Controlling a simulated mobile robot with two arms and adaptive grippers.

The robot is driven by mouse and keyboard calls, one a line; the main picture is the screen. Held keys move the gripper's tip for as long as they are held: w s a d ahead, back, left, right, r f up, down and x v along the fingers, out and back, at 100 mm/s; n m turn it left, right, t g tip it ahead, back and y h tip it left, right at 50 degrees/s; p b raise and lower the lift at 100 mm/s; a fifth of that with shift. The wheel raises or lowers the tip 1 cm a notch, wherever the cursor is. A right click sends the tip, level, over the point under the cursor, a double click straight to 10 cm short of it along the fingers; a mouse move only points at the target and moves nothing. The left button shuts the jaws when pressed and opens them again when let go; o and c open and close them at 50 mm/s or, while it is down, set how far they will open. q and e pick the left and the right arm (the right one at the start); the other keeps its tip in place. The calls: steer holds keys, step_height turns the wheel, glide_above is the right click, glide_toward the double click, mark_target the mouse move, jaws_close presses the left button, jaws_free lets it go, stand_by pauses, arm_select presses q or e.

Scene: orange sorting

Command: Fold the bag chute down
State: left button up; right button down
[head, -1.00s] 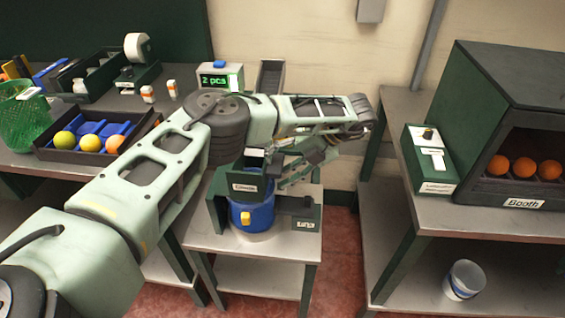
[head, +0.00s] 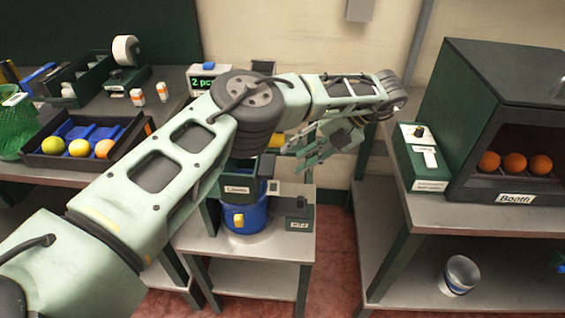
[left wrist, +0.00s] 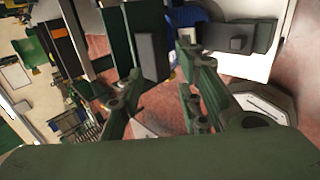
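A dark upright panel, which looks like the bag chute (head: 263,67), shows only its top edge above my left arm in the head view; the arm hides the rest. Below it a green stand with a white label (head: 238,189) stands over a blue container with a yellow tab (head: 246,218). My left gripper (head: 322,152) is in the air to the right of and above the stand, fingers apart and empty. In the left wrist view the fingers (left wrist: 160,85) are spread, with a dark grey block (left wrist: 150,56) beyond them. My right gripper is out of view.
A small metal table (head: 255,250) carries the stand. A booth with oranges (head: 515,165) and a green switch box (head: 424,158) are at right. A fruit tray (head: 50,160) and a counter display (head: 208,80) are at left.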

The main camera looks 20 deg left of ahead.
arm_select(q)
steer(key=shift+a+r+v, duration=0.1)
steer(key=shift+r+v, duration=0.05)
steer(key=shift+v, duration=0.75)
steer(key=shift+a+r+v, duration=0.1)
steer(key=shift+a+v, duration=0.05)
steer(key=shift+v, duration=0.8)
steer(key=shift+s, duration=0.1)
